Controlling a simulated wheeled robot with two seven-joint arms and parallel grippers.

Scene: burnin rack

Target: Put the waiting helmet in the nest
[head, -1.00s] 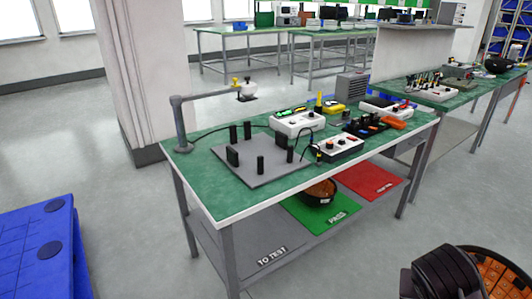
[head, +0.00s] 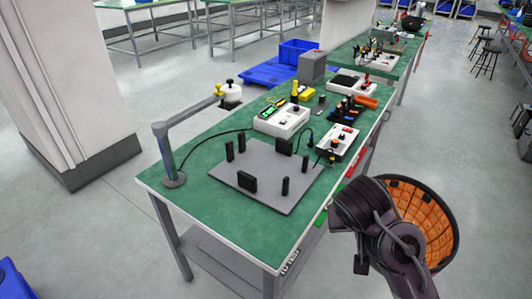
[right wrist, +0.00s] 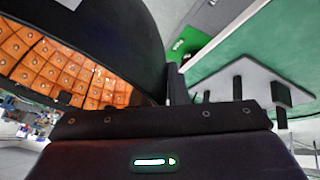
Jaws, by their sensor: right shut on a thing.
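The helmet (head: 427,222), a black shell with an orange padded lining, is held at the lower right of the head view with its open side showing. My right gripper is shut on its rim; the arm hides the fingertips in the head view. In the right wrist view the helmet (right wrist: 60,65) fills the upper left. The nest (head: 262,176) is a grey plate with several upright black posts on the green bench. It is empty and stands left of the helmet, apart from it. It also shows at the right of the right wrist view (right wrist: 240,75). My left gripper is not in view.
A jointed arm on a post (head: 172,165) rises at the bench's left corner and reaches over the back. White instruments (head: 281,118), a control box (head: 338,140) and cables stand beyond the nest. A blue crate (head: 298,53) lies behind.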

